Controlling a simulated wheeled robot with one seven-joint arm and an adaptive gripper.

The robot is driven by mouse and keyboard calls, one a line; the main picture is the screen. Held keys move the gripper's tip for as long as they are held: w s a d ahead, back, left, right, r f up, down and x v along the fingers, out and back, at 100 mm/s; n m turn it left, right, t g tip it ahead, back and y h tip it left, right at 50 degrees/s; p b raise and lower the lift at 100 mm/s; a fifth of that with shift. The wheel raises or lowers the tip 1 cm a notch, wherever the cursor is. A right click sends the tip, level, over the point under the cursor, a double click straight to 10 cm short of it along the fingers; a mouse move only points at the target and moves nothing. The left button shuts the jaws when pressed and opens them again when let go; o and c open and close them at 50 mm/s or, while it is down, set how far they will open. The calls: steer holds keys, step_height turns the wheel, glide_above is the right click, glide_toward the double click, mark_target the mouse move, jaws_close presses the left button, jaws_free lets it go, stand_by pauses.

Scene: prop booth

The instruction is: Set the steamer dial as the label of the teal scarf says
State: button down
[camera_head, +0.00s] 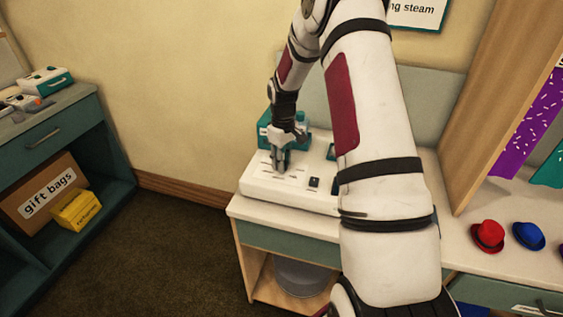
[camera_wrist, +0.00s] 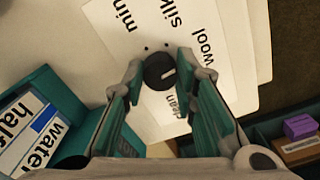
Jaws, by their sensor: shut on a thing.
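The white steamer (camera_head: 262,188) stands on the counter, with a teal tank (camera_head: 264,128) at its back. In the wrist view its round black dial (camera_wrist: 159,72) sits between the fingertips of my gripper (camera_wrist: 160,70), which is shut on it. In the head view my gripper (camera_head: 281,165) is down at the steamer's top. A teal scarf (camera_head: 550,171) with white flecks hangs at the right edge, mostly cut off; I see no label on it.
A purple scarf (camera_head: 524,124) hangs beside a wooden panel (camera_head: 487,115). A red hat (camera_head: 487,236) and a blue hat (camera_head: 529,236) lie on the right counter. A teal shelf unit (camera_head: 60,118) stands left, with open floor between. My arm hides part of the counter.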

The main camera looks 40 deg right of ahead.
steer(key=m+b, duration=0.1)
steer(key=m, duration=0.4)
steer(key=shift+f+m+b, duration=0.1)
steer(key=shift+m+b, duration=0.3)
steer(key=m+b, duration=0.1)
steer(key=m, duration=0.4)
steer(key=shift+a+b, duration=0.1)
steer(key=shift+b, duration=0.3)
steer(key=shift+m, duration=0.4)
steer(key=c, duration=1.3)
jaws_free()
step_height(320, 180, up, 12)
steer(key=shift+r, duration=0.1)
